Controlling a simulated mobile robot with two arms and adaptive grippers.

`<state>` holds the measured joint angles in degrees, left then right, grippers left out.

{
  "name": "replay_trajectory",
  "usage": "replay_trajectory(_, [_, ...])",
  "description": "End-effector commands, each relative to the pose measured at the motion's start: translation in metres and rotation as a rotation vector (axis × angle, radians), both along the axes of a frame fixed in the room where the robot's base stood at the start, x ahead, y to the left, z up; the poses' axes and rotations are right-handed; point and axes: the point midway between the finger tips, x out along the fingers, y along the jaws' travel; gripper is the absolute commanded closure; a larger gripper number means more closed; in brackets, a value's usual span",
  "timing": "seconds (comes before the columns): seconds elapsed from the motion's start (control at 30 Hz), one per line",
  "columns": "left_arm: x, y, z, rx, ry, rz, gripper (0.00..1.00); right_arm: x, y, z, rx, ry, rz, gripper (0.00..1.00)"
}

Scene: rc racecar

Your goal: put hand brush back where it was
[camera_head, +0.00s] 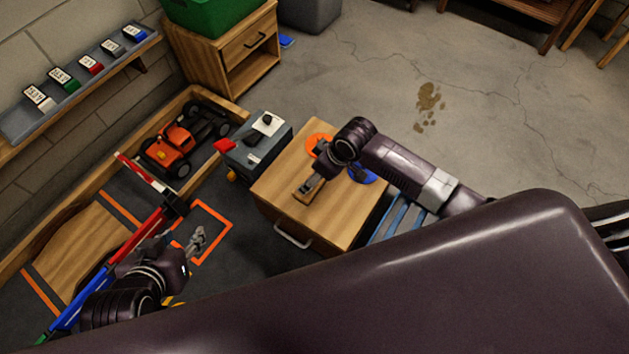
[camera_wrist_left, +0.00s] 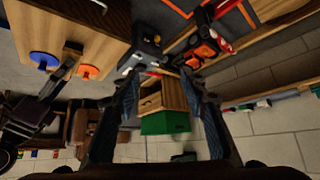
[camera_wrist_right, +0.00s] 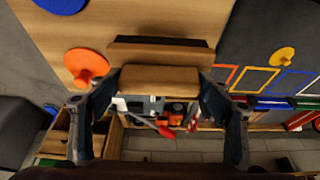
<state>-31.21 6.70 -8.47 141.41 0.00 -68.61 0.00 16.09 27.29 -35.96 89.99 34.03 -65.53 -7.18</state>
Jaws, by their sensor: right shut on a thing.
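The hand brush (camera_head: 304,192) has a wooden body and dark bristles. My right gripper (camera_head: 316,178) is shut on it over the wooden top of a small cabinet (camera_head: 335,214). The right wrist view shows the brush's wooden body (camera_wrist_right: 158,80) between the fingers, with the dark bristle side beyond it. I cannot tell whether the brush touches the cabinet top. My left gripper (camera_head: 198,240) is open and empty above the dark floor mat, left of the cabinet; its spread fingers show in the left wrist view (camera_wrist_left: 168,98).
An orange disc (camera_head: 318,144) and a blue disc (camera_head: 363,175) lie on the cabinet top near my right gripper. A grey box (camera_head: 255,145) stands behind. An orange RC car (camera_head: 175,145) sits inside a wooden border. Red and blue barriers (camera_head: 150,222) stand near my left arm.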

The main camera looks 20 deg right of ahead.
Motion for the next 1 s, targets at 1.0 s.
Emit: replay_trajectory(1.0, [0.064,-0.025,0.061,-0.083,-0.366,-0.027,0.60,0.000,0.001,-0.040,0.001,0.000,0.000,0.47])
